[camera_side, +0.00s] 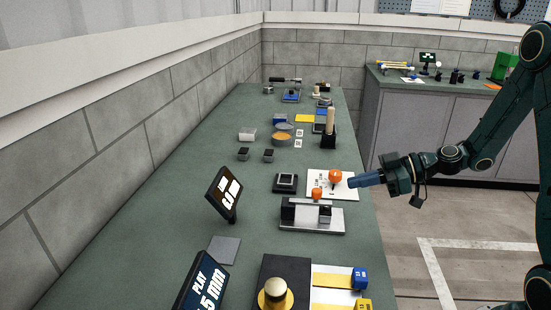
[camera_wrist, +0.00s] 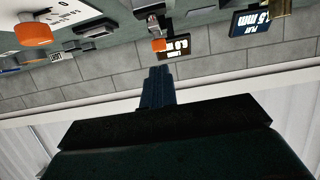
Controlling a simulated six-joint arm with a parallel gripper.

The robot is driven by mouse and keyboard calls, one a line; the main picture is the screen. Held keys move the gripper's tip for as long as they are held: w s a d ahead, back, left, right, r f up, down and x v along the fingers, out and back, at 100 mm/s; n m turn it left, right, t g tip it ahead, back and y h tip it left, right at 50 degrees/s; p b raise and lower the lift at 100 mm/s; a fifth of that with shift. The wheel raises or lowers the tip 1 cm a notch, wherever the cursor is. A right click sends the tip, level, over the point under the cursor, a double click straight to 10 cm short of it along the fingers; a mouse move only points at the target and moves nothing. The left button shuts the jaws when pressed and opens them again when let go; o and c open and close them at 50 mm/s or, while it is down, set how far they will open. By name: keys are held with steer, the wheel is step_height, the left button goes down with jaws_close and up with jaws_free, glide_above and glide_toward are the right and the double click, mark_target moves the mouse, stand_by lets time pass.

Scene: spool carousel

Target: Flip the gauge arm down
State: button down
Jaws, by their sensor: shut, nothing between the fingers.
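A grey metal fixture (camera_side: 312,222) with dark blocks stands near the table's right edge in the side view. A small orange knob (camera_side: 317,194) shows at its top; this looks like the gauge arm's end, but the arm's angle is hard to tell. The knob also shows in the wrist view (camera_wrist: 158,45), just beyond my fingertips in the picture. My gripper (camera_side: 352,182) is shut and empty, pointing left at the table's right edge, beside a white plate (camera_side: 322,190). It is apart from the fixture. Its dark blue fingers (camera_wrist: 160,72) are together in the wrist view.
A larger orange knob (camera_side: 335,176) stands on the white plate, close to my fingertips. A tilted dark display (camera_side: 224,194) and a "PLAY" sign (camera_side: 202,285) stand to the left and front. A brass knob (camera_side: 275,292) is in front. Bare green table (camera_side: 165,215) lies left.

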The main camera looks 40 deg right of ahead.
steer(key=shift+s+d+f, duration=0.4)
steer(key=shift+s+d, duration=0.35)
steer(key=shift+a, duration=0.15)
steer(key=s+a+r+m+g+h, duration=0.1)
steer(key=s+a+r+g+h, duration=0.4)
steer(key=s+a, duration=0.25)
steer(key=s+d+r+m+h, duration=0.1)
steer(key=s+r+m+h, duration=0.1)
steer(key=s, duration=0.4)
steer(key=s+d+r+m+h, duration=0.1)
steer(key=s+r+m+h, duration=0.1)
steer(key=s+r+m, duration=0.3)
steer(key=shift+s+d+m+t+h, duration=0.35)
steer(key=shift+s+m, duration=0.25)
steer(key=shift+s, duration=0.6)
steer(key=shift+w, duration=0.15)
